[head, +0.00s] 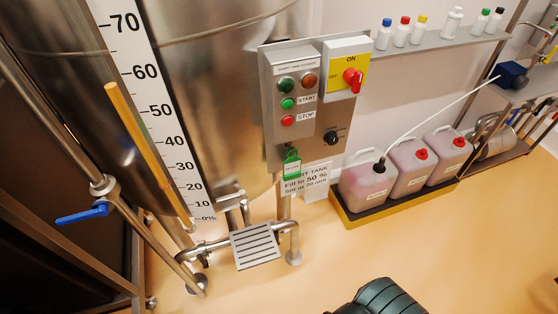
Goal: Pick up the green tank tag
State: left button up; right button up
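The green tank tag (292,166) hangs at the lower left of the grey control panel (310,130), just below a small black knob or hook. It has a white label band with writing too small to read. A white sign (306,180) with tank fill text is just below and beside it, partly behind the tag. Neither of my grippers shows in the head view. A dark rounded part at the bottom edge seems to be part of my own body.
A steel tank (210,90) with a percent scale (160,110) stands left of the panel. Pipes and a slotted step (255,246) are below. Pink canisters (410,165) sit in a yellow-edged tray (400,204) at right. A bottle shelf (440,42) is above. The front floor is clear.

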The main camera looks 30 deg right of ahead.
aim_at(292, 166)
jog(key=i+j+z, duration=0.75)
jog(key=j+z, duration=0.15)
jog(key=z, duration=0.3)
